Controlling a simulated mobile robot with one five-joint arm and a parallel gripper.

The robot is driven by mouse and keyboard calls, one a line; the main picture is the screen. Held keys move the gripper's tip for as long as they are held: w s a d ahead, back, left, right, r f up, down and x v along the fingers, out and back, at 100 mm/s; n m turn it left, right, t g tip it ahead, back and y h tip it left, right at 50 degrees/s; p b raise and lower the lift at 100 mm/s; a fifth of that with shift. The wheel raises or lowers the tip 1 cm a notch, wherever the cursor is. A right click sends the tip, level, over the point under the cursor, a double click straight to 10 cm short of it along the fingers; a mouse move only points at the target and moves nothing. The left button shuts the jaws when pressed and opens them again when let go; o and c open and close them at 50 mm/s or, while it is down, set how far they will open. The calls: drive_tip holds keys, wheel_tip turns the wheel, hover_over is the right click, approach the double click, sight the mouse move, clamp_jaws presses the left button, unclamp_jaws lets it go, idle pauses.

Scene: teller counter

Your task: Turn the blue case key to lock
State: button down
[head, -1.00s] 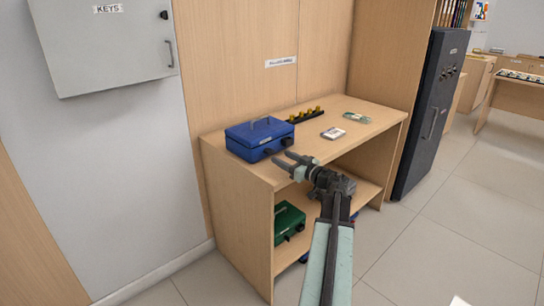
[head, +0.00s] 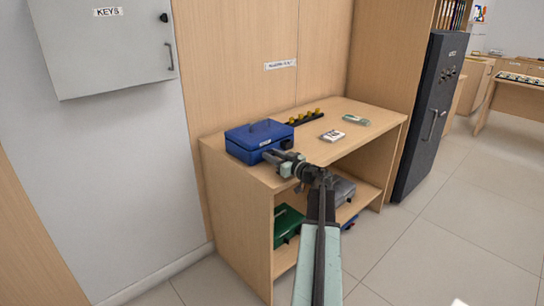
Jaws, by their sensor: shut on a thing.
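The blue case (head: 250,136) is a closed cash box with a handle on its lid. It stands at the left end of the wooden counter top. My gripper (head: 274,156) is at the front face of the case, near its right side, with its fingers close together. The fingers are shut on the blue case key, which they hide. I cannot tell from this view how far the key is turned.
A black rack with yellow-topped pieces (head: 304,117), a small white card-like item (head: 333,136) and a pale green item (head: 356,120) lie on the counter (head: 376,129). A green case (head: 288,223) sits on the shelf below. A grey key cabinet (head: 104,50) hangs on the wall at left.

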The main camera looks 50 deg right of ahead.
drive_tip(key=n, duration=0.4)
drive_tip(key=c, duration=1)
unclamp_jaws()
drive_tip(key=shift+c, duration=0.2)
drive_tip(key=shift+s+a, duration=0.1)
drive_tip(key=s, duration=0.7)
drive_tip(key=shift+s+a, duration=0.2)
drive_tip(key=shift+s, duration=0.1)
